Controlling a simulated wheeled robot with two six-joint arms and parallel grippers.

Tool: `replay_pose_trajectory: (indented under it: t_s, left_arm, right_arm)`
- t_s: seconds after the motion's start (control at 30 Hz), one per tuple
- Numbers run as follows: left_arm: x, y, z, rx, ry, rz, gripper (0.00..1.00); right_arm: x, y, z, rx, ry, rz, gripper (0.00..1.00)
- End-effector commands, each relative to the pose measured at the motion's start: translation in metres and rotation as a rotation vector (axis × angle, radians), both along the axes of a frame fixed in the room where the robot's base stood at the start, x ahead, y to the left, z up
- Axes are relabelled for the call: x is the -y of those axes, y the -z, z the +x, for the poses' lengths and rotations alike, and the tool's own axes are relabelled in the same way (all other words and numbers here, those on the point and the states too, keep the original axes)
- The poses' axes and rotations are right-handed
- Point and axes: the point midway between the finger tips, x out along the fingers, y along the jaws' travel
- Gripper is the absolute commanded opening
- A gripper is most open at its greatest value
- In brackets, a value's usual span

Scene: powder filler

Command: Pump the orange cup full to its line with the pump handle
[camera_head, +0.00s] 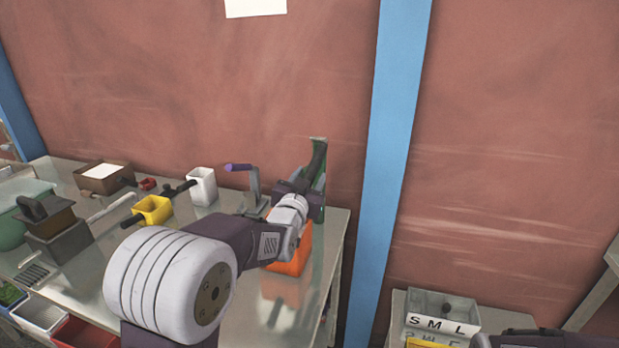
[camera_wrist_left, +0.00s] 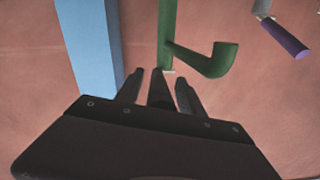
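The orange cup (camera_head: 290,262) stands on the table under the green filler (camera_head: 319,212), partly hidden by my left arm. Its inside and fill line are hidden. A dark pump handle (camera_head: 318,158) slopes down from the filler's top; it shows as a dark bar (camera_wrist_left: 160,90) in the left wrist view. My left gripper (camera_head: 308,182) is at the handle. In the wrist view its fingers (camera_wrist_left: 159,80) are on either side of the bar, with gaps showing, so it looks open around it. Only a dark part of my right arm shows at the bottom right.
A purple-handled crank (camera_head: 240,168), white cup (camera_head: 202,187) and yellow cup (camera_head: 153,210) stand left of the filler. A blue post (camera_head: 392,130) rises to its right. A bin marked S M L (camera_head: 442,323) is at lower right. A green pipe (camera_wrist_left: 212,62) shows near the fingers.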

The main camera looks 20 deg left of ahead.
Motion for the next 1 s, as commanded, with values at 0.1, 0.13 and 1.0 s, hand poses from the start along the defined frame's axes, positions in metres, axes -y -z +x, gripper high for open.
replay_pose_trajectory:
  t_s: [0.1,0.13,1.0]
  left_arm:
    - [0.0,0.0,-0.0002,0.0,0.0,0.0,0.11]
    - [0.0,0.0,-0.0002,0.0,0.0,0.0,0.02]
    - [0.0001,-0.0001,-0.0004,0.0,0.0,0.001,0.0]
  right_arm:
    - [0.0,0.0,0.0,0.0,0.0,0.0,0.26]
    - [0.0,0.0,0.0,0.0,0.0,0.0,0.26]
    - [0.0,0.0,0.0001,0.0,0.0,0.0,0.26]
